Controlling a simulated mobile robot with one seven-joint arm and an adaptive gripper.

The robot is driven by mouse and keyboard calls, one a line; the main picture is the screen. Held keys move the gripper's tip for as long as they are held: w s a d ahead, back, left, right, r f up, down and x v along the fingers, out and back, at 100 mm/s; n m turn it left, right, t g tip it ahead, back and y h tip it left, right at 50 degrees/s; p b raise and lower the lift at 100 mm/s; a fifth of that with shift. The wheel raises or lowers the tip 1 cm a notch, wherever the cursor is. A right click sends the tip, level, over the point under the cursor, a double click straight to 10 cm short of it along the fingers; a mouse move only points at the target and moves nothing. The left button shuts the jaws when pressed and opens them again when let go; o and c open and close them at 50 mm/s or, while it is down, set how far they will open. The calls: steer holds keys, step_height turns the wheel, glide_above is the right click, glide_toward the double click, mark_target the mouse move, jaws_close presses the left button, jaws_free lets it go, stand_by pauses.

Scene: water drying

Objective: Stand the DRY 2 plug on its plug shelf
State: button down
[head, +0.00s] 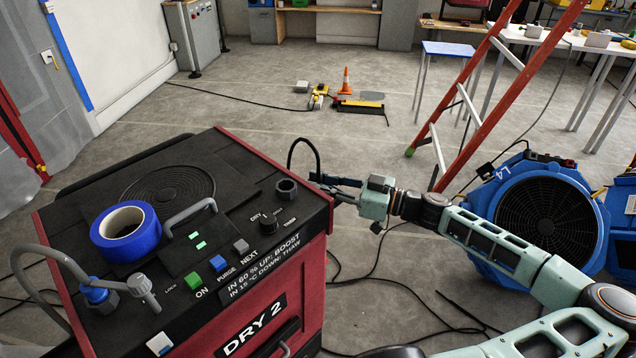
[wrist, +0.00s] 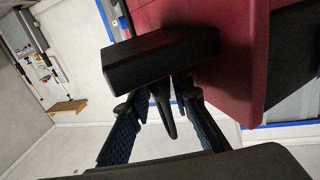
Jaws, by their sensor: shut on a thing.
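The DRY 2 machine (head: 255,331) is a red case with a black top at the lower left of the head view; its red side (wrist: 228,45) shows in the wrist view. My gripper (head: 322,179) is beside its far right top edge, and a black cord (head: 300,142) loops from there to it. In the wrist view my gripper (wrist: 165,95) has its fingers closed in around a dark tapered piece (wrist: 163,108), apparently part of the DRY 2 plug. A black block (wrist: 150,58) is at the fingertips beside the red side; I cannot tell whether it is the plug's body or the shelf.
Blue tape (head: 125,232), a bar handle (head: 190,212) and knobs are on the machine's top. A blue fan (head: 545,215) and orange ladder (head: 500,85) stand to the right. Cables lie on the floor.

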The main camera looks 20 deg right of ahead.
steer(key=shift+f, duration=0.15)
steer(key=c, duration=2)
jaws_free()
steer(key=shift+r, duration=0.2)
steer(key=shift+s+d+r, duration=0.1)
steer(key=shift+d, duration=0.05)
steer(key=v, duration=1.1)
steer(key=shift+s+d, duration=0.2)
